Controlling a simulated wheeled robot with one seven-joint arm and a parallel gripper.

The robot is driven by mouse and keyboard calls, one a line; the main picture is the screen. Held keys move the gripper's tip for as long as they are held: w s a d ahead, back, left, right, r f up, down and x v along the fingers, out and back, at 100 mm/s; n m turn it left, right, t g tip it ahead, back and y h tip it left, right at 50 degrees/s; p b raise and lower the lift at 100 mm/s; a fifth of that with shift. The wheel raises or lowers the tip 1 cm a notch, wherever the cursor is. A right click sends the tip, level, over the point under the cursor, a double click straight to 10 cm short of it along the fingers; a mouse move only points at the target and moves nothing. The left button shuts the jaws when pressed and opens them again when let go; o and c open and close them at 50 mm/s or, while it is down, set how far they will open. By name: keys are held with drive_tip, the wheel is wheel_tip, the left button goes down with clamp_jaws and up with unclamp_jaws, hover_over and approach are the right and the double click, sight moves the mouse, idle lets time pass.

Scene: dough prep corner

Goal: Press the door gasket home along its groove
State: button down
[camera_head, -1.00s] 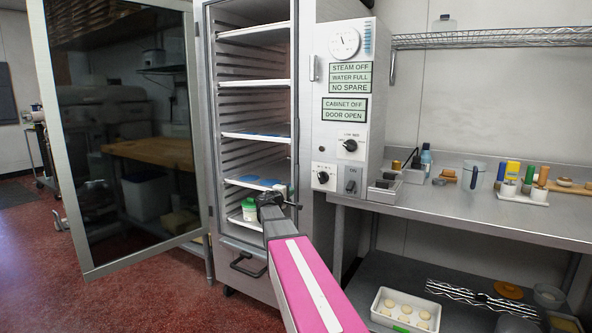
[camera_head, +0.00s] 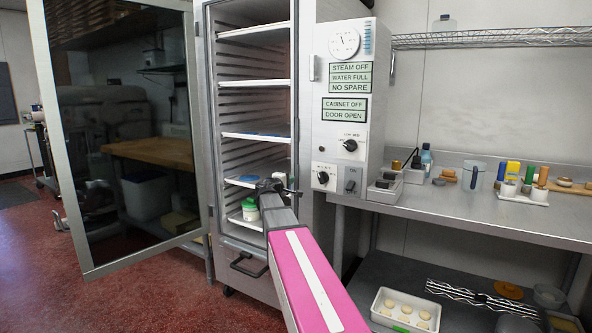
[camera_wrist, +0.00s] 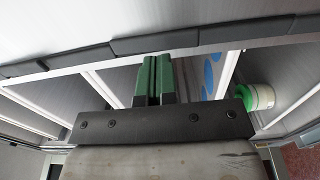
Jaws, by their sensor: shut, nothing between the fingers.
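The door gasket (camera_wrist: 155,41) is a dark strip in several lengths along the cabinet opening's frame, crossing the top of the wrist view. Its lengths sit at slightly different offsets, with small steps between them. My gripper (camera_wrist: 153,60) has green fingers, closed together with nothing between them. The fingertips are right at the gasket's lower edge; I cannot tell whether they touch it. In the head view my gripper (camera_head: 284,189) is at the lower right side of the open cabinet (camera_head: 250,240). The groove is hidden, and the gasket is too small to make out there.
The glass cabinet door (camera_head: 125,130) stands open at left. Inside are white-edged shelves and a green-lidded jar (camera_head: 250,210), also in the wrist view (camera_wrist: 258,97). A control panel (camera_head: 340,110) and a steel bench (camera_head: 470,205) with small items stand right. Red floor is clear at front left.

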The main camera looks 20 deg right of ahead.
drive_tip(key=shift+w+d, duration=0.3)
drive_tip(key=shift+x, duration=1.15)
idle(0.6)
drive_tip(key=shift+s+a, duration=0.1)
drive_tip(key=v, duration=0.2)
drive_tip(key=shift+s+a, duration=0.25)
drive_tip(key=shift+a, duration=0.05)
approach(296, 152)
drive_tip(key=shift+x, duration=2.35)
drive_tip(key=shift+r, duration=0.1)
